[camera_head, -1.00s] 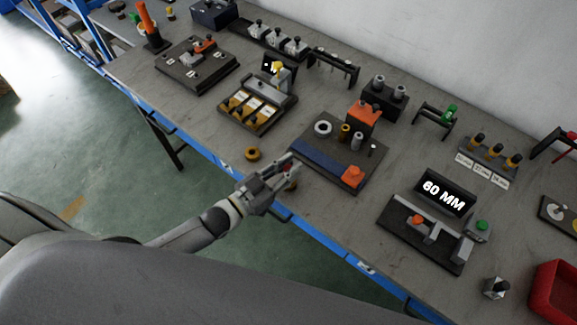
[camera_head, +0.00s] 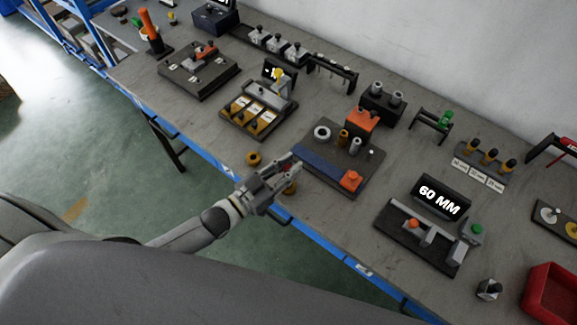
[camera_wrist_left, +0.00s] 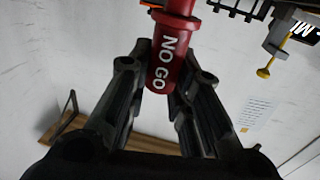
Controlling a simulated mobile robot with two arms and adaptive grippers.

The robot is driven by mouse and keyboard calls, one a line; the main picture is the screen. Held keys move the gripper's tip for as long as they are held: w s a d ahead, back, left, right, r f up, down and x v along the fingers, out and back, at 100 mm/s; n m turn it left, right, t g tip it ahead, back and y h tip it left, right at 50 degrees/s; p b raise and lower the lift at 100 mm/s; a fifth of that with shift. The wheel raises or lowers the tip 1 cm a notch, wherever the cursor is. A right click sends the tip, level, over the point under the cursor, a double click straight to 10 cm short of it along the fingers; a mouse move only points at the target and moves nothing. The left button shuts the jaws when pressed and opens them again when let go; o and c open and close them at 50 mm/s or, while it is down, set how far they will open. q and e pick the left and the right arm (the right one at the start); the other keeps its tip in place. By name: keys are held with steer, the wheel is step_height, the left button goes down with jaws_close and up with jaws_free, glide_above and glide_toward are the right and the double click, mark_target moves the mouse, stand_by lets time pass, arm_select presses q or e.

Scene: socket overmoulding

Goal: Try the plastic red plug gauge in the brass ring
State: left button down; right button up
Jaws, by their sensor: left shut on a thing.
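My left gripper (camera_head: 284,172) is shut on the red plug gauge (camera_wrist_left: 164,62), above the table's front edge. In the left wrist view the gauge stands between the fingers with "NO GO" facing the camera; its upper end runs out of the picture. In the head view the fingers mostly hide it. A brass ring (camera_head: 254,158) lies on the table, left of the gripper and apart from it. A small brass-coloured part (camera_head: 290,188) shows just below the fingertips; I cannot tell whether it touches them. My right gripper is not in view.
A dark board with a blue strip (camera_head: 318,162) and an orange block (camera_head: 350,180) lies just right of the gripper. A tray with yellow slots (camera_head: 250,115) stands behind the ring. A fixture reading "60 MM" (camera_head: 440,197) is farther right. Bare table surrounds the ring.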

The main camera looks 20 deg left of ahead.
arm_select(q)
steer(key=shift+r+p, duration=2.2)
steer(key=shift+r, duration=0.3)
